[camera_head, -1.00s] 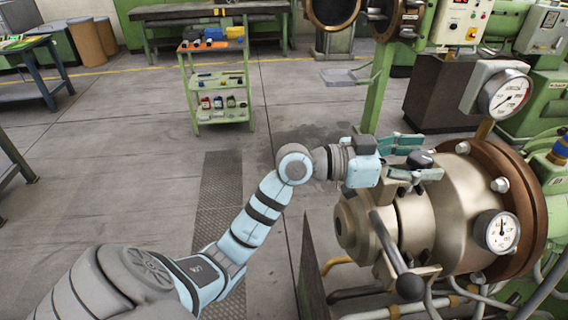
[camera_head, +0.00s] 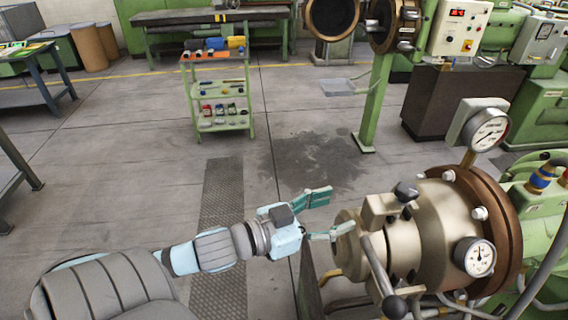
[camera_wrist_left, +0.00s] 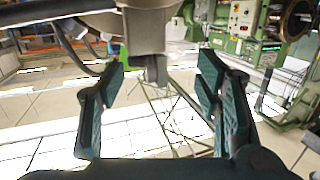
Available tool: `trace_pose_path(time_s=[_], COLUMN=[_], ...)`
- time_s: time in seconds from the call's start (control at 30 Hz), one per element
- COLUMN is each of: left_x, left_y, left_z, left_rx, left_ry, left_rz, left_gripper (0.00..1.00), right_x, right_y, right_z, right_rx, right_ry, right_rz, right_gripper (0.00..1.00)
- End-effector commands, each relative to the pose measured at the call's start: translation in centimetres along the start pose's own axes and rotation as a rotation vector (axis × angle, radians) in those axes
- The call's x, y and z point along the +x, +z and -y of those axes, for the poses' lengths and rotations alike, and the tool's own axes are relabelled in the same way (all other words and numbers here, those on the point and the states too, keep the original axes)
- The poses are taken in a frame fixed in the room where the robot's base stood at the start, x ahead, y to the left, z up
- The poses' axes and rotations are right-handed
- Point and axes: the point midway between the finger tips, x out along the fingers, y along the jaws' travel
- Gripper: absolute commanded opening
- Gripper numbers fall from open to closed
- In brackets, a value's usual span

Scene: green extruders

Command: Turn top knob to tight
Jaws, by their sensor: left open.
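The top knob (camera_head: 405,191) is black and sits on top of the clamp block on the beige extruder head (camera_head: 432,225). A lever with a black ball end (camera_head: 395,306) slopes down the front of the head. My left gripper (camera_head: 330,213) is open and empty, to the left of the knob and a little lower, apart from it. Its teal fingers point right, the lower fingertip near the head's round end. In the left wrist view the open fingers (camera_wrist_left: 165,90) frame a gap, with a beige part and a dark stub above it. My right gripper is not in view.
One gauge (camera_head: 489,130) stands above the flange and another (camera_head: 475,257) sits on its front. Pipes and hoses run below the head.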

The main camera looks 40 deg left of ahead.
Motion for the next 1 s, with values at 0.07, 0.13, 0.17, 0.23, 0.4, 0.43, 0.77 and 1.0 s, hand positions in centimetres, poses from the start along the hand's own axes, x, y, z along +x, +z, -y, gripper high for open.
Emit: trace_pose_path(time_s=[0.07,0.13,0.17,0.23,0.4,0.43,0.77,1.0], left_x=[-0.1,-0.5,-0.6,-0.4,-0.4,-0.4,-1.0,-1.9], left_y=[2.5,4.5,5.4,7.6,12.3,13.1,22.4,27.3], left_z=[1.0,1.8,2.1,3.2,5.2,5.5,8.7,9.9], left_rx=[-0.003,-0.002,-0.002,-0.001,-0.004,-0.006,-0.019,-0.027], left_ry=[-0.070,-0.128,-0.151,-0.180,-0.242,-0.253,-0.341,-0.379], left_rz=[0.064,0.128,0.157,0.188,0.263,0.276,0.405,0.476], left_gripper=[0.58,0.58,0.58,0.58,0.58,0.58,0.58,0.58], right_x=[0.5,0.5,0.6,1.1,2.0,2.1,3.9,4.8], right_y=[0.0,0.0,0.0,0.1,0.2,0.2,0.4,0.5], right_z=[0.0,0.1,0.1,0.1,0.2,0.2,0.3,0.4], right_rx=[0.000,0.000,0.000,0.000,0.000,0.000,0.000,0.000], right_ry=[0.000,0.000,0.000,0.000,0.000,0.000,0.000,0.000], right_rz=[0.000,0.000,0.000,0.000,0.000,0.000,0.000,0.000], right_gripper=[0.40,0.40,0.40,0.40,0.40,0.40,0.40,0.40])
